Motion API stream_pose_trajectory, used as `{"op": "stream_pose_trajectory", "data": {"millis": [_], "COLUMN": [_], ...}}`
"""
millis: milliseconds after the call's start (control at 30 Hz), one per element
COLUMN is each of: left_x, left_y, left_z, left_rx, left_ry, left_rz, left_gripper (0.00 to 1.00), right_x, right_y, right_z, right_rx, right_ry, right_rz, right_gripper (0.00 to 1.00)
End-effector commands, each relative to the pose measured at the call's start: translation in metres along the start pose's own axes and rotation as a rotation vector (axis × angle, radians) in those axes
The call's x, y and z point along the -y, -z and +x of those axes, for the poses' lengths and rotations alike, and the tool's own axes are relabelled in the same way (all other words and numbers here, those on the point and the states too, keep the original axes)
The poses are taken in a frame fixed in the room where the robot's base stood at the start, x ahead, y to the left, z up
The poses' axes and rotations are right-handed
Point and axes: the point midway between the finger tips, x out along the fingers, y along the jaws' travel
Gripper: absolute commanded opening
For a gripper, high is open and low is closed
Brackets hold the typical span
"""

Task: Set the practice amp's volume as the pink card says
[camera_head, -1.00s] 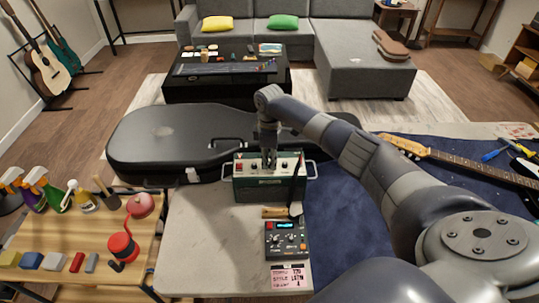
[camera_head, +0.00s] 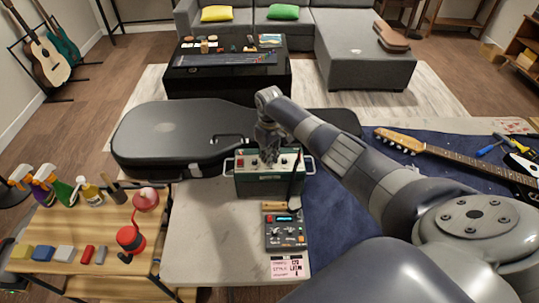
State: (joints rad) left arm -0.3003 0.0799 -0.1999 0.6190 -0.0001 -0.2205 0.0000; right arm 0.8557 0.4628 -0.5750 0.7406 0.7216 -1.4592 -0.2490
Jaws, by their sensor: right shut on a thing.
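The practice amp (camera_head: 268,186) is a small green box with side handles and a pale top panel of knobs. It stands at the back of the grey bench. My right gripper (camera_head: 268,157) points down on the panel, shut on a knob there; its fingers hide most of that knob. The pink card (camera_head: 286,267) lies at the bench's front edge. Its writing is too small to read surely. My left gripper is not in view.
A dark pedal box (camera_head: 285,233) with a lit display sits between card and amp, beside a wooden-handled tool (camera_head: 275,206). A black guitar case (camera_head: 180,135) lies behind. A guitar (camera_head: 440,155) rests on the blue mat (camera_head: 335,215) at right. The bench left of the amp is clear.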

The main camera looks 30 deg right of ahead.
Motion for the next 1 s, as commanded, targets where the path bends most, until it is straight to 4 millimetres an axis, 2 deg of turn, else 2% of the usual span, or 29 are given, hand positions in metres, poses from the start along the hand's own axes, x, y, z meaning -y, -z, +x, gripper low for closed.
{"op": "stream_pose_trajectory", "data": {"millis": [467, 500, 567, 867, 1000], "left_x": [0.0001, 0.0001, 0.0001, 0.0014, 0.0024], "left_y": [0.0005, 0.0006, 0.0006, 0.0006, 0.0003], "left_z": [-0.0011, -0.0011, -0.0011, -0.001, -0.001], "left_rx": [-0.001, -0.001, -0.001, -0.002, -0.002], "left_ry": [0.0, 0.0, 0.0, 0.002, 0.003], "left_rz": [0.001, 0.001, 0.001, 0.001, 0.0], "left_gripper": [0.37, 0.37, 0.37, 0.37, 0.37], "right_x": [-0.001, -0.0011, -0.001, -0.0005, -0.0009], "right_y": [0.0022, 0.0022, 0.0021, 0.0009, 0.0012], "right_z": [-0.0025, -0.0025, -0.0024, -0.0011, -0.0067], "right_rx": [-0.007, -0.007, -0.006, -0.003, -0.004], "right_ry": [-0.002, -0.002, -0.002, -0.001, -0.001], "right_rz": [0.013, 0.012, 0.012, 0.012, 0.011], "right_gripper": [0.0, 0.2, 0.33, 0.35, 0.35]}}
